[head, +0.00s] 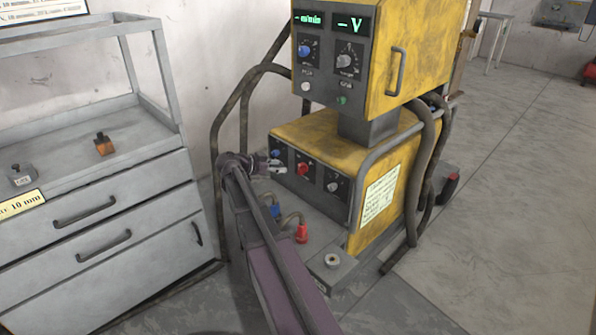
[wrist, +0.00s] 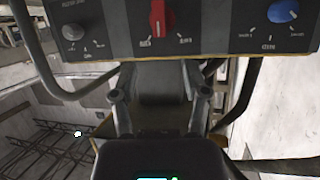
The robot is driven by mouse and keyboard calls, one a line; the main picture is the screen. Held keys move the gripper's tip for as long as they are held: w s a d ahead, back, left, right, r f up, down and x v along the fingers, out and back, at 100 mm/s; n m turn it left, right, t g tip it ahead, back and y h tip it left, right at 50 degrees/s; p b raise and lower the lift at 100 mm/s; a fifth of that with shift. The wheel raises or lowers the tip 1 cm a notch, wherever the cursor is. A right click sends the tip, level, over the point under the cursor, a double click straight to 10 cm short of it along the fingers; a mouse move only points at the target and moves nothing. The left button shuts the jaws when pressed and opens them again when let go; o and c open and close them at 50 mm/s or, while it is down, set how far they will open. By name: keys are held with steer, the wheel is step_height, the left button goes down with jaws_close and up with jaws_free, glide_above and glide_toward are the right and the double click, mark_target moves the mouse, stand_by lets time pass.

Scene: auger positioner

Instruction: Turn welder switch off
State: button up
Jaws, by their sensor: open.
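The yellow welder (head: 418,55) stands in the middle of the head view, and its upper displays glow green. The red switch (head: 303,169) sits on the dark lower front panel, between a blue knob (head: 277,153) and a grey knob (head: 333,185). My gripper (head: 279,167) is in front of this panel, just left of the red switch. In the wrist view the panel appears upside down, with the red switch (wrist: 157,18) at the top centre. My gripper (wrist: 160,78) is open and empty below it, its fingers pointing towards the panel. I see no contact with the switch.
Blue (head: 276,211) and red (head: 302,234) cable plugs are below the panel. Thick dark hoses (head: 219,125) loop beside the welder. A grey drawer cabinet (head: 110,215) stands at the left. Floor (head: 515,190) is clear at the right.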

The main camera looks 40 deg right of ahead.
mark_target(302, 169)
steer(key=b+x, duration=0.3)
steer(key=x, duration=0.6)
steer(key=shift+f, duration=0.1)
